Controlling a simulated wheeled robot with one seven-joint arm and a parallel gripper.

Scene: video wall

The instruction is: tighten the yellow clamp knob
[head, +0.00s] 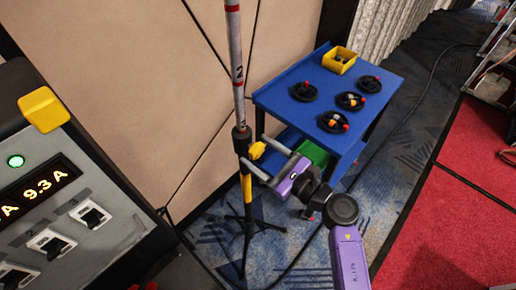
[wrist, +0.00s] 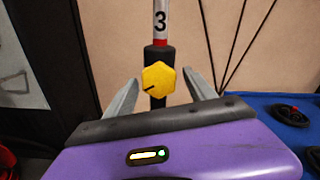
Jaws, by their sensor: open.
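The yellow clamp knob (head: 257,150) sits on the black collar of an upright pole (head: 236,60) that stands on a tripod base. In the wrist view the knob (wrist: 158,79) is a yellow faceted disc with a dark line pointing to the lower left. My gripper (head: 258,156) is open, with its two grey fingers reaching toward the pole. In the wrist view the fingers (wrist: 158,92) stand one on each side of the knob, with gaps on both sides. Whether the fingertips reach the knob's depth I cannot tell.
A panel reading 9.3 A (head: 45,186) stands at the left. A beige wall is behind the pole. A cable runs along the blue carpet.

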